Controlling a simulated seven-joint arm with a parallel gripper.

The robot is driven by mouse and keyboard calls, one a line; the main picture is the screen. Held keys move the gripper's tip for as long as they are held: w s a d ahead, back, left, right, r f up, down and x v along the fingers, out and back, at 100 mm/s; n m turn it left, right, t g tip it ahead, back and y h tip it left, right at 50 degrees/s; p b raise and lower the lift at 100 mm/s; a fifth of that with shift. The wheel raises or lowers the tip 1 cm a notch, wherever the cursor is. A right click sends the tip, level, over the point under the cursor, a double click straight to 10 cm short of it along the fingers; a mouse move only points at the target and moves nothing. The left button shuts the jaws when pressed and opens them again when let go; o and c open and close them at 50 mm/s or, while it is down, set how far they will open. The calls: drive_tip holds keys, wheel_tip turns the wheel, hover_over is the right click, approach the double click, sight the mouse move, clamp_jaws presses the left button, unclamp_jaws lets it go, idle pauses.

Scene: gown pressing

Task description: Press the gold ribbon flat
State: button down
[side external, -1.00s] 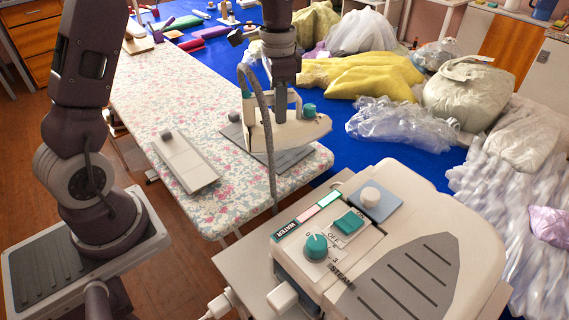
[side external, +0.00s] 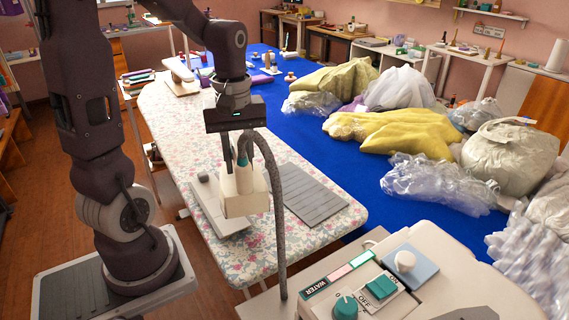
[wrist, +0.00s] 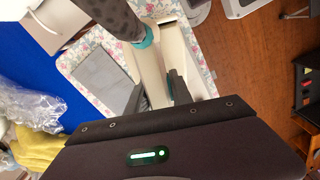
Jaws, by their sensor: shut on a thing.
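My gripper (side external: 238,140) is shut on the cream steam iron (side external: 247,195), which has teal parts and a thick grey hose. The iron is over the ironing board, in front of the pale flat plate with a knob (side external: 203,190); whether it touches the plate I cannot tell. In the wrist view the iron (wrist: 178,48) lies between the dark fingers of my gripper (wrist: 156,93). The grey ribbed rest pad (side external: 315,195) is empty, to the right of the iron. I cannot make out the gold ribbon; the iron and gripper hide part of the plate.
The floral ironing board (side external: 270,248) stands beside a blue-covered table (side external: 350,185) with yellow cloth (side external: 400,135) and plastic-wrapped bundles. The steam station (side external: 420,260) stands at the front right. The hose (side external: 275,220) hangs between the iron and the station.

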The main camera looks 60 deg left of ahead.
sight(223, 176)
drive_tip(key=s+n, duration=0.3)
drive_tip(key=shift+s+a+r+n, duration=0.1)
drive_tip(key=shift+s+n, duration=0.25)
drive_tip(key=shift+n, duration=0.05)
drive_tip(key=f, duration=0.3)
drive_tip(key=a+f, duration=0.1)
drive_tip(key=f, duration=0.1)
drive_tip(key=shift+f, duration=0.35)
drive_tip(key=a, duration=0.9)
drive_tip(key=shift+a, duration=0.2)
drive_tip(key=shift+f, duration=0.25)
drive_tip(key=shift+f, duration=0.4)
drive_tip(key=shift+d, duration=2.55)
